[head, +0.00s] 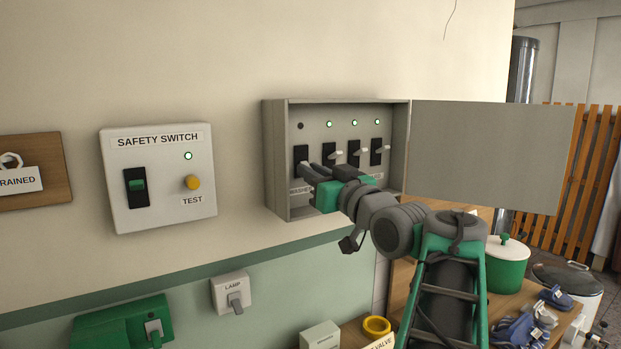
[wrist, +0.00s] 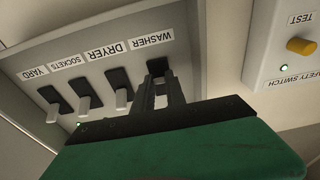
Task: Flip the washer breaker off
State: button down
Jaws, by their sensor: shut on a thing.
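The open grey breaker box (head: 277,160) hangs on the wall. The washer breaker (head: 301,153) is its leftmost switch, and the small lamp (head: 300,126) above it is dark. My gripper (head: 306,170) is at this breaker, its fingers shut on the washer lever. In the wrist view the fingers (wrist: 159,90) reach the black slot under the WASHER label (wrist: 152,39); they hide most of the lever, so its exact position is unclear. The dryer (wrist: 121,98), sockets and yard breakers stand beside it with pale levers, and green lamps are lit above them in the head view.
The box's door (head: 490,155) stands open to the right. A safety switch panel (head: 158,215) with a lit green lamp and yellow test button is on the wall at left.

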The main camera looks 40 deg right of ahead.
jog(key=c, duration=1.4)
grip_release()
jog(key=shift+o, duration=0.2)
jog(key=shift+s, duration=0.1)
jog(key=s+f+b, duration=0.1)
jog(key=s+b, duration=0.1)
jog(key=s, duration=0.5)
jog(key=shift+s+a, duration=0.25)
jog(key=shift+s, duration=0.05)
